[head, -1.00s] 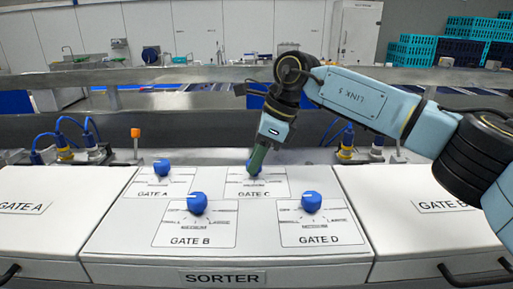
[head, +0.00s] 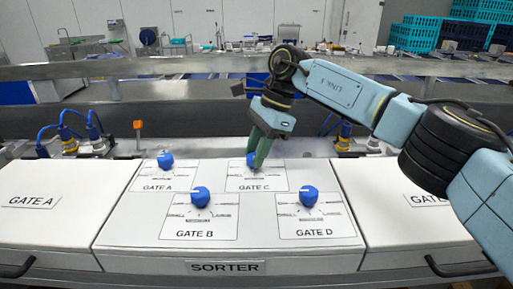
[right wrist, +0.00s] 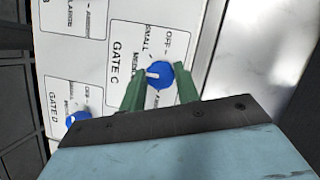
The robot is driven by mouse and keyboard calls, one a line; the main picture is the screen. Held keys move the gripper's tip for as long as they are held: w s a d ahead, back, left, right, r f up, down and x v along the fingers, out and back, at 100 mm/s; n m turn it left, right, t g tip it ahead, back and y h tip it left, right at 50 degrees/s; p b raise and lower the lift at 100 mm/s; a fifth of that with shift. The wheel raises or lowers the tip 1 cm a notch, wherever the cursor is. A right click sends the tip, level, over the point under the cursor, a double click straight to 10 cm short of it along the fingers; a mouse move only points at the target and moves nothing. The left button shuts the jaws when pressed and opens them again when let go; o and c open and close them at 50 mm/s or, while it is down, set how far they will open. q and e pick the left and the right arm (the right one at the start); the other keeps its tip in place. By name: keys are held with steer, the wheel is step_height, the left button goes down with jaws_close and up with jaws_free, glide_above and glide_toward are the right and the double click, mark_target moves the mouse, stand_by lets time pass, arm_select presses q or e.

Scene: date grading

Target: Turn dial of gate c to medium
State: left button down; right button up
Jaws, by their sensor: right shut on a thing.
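The blue dial of gate C (head: 250,159) stands on its white label card in the back row of the sorter panel, partly covered by my green fingers in the head view. My right gripper (head: 257,164) is shut on this dial. In the right wrist view, the fingers of the right gripper (right wrist: 160,84) flank the dial (right wrist: 160,73). The dial's white mark points left in that view, toward the GATE C lettering and the partly hidden word beginning "MEDI". The OFF and SMALL words lie above the dial there. My left gripper is not in view.
Blue dials of gate A (head: 165,160), gate B (head: 200,197) and gate D (head: 308,196) stand on the same panel. A metal rail (head: 150,68) runs behind it. Flat white covers (head: 45,215) lie at both sides.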

steer(key=o, duration=1)
steer(key=v, duration=1.3)
steer(key=shift+r+p, duration=0.25)
steer(key=shift+p, duration=0.1)
steer(key=shift+f, duration=0.1)
